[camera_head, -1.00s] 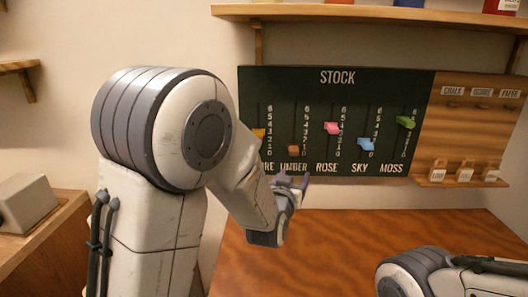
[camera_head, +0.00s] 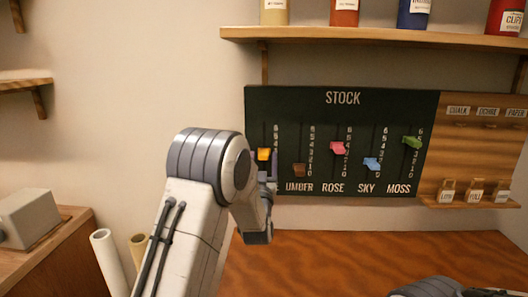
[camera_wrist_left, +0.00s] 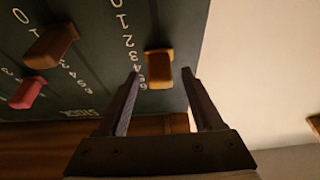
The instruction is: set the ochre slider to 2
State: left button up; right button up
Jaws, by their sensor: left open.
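The ochre slider (camera_head: 263,154) is an orange-yellow knob at the left end of the dark STOCK board (camera_head: 343,112). It stands near the middle of its scale, around 3 or 4; the exact mark is unclear. My left gripper (camera_head: 268,167) is at the slider, its hand hiding the ochre label and the low end of the scale. In the left wrist view the open fingers (camera_wrist_left: 160,74) stand on either side of the ochre slider (camera_wrist_left: 159,68), with gaps showing. I cannot tell how deep the fingers reach. My right gripper is out of view.
Umber (camera_head: 300,170), rose (camera_head: 338,147), sky (camera_head: 372,164) and moss (camera_head: 412,142) sliders sit to the right. A shelf (camera_head: 380,37) with jars is above. A wooden panel (camera_head: 480,125) with tags adjoins the board. Clear table (camera_head: 330,260) lies below.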

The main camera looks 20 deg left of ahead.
pick_arm(q)
jog(key=shift+x, duration=0.9)
jog(key=shift+f, duration=0.1)
grip_shut()
dwell(0.7)
